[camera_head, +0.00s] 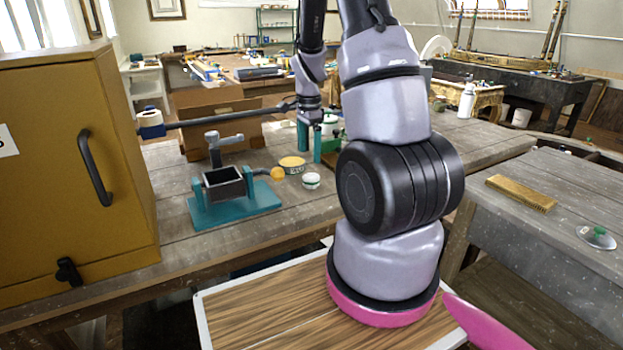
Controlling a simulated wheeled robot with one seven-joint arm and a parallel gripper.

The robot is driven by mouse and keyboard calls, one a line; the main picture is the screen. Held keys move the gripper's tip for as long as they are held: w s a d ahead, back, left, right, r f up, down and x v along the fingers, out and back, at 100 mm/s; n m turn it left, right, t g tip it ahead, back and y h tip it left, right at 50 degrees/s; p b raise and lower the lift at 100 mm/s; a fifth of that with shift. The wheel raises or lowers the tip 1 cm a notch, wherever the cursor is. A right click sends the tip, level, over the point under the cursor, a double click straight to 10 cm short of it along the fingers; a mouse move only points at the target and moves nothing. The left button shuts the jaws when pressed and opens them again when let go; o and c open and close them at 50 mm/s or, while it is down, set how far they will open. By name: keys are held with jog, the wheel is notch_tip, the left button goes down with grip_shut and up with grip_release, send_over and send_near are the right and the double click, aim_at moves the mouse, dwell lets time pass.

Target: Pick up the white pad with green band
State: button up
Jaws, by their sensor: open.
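A small round white pad (311,181) with a thin greenish band lies on the wooden workbench, right of the vise. My gripper (310,155) points down with its two teal fingers apart. It is open, with nothing seen between the fingers. In the picture the fingertips are just above and behind the pad, and apart from it. Their exact height above the bench is hard to tell. A white item with green (329,125) shows behind the fingers, partly hidden by my gripper and arm.
A teal-based vise (235,203) with an orange-knobbed handle stands left of the pad. A yellow-topped tin (292,164) is close behind the pad. A mustard cabinet (125,185) blocks the left. A cardboard box (215,118) stands behind. A brush (521,193) lies on the right bench.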

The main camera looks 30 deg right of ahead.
aim_at(311, 176)
notch_tip(311, 176, down, 4)
jog(key=shift+r, duration=0.1)
jog(key=shift+s+d+f, duration=0.1)
jog(key=shift+s+f, duration=0.1)
jog(key=shift+f, duration=1.2)
jog(key=shift+s+d+f, duration=0.1)
jog(key=shift+s+f, duration=0.05)
jog(key=shift+f, duration=1.2)
jog(key=shift+c, duration=0.3)
jog(key=c, duration=1.3)
notch_tip(311, 176, up, 10)
jog(key=shift+r, duration=0.1)
jog(key=shift+c, duration=0.2)
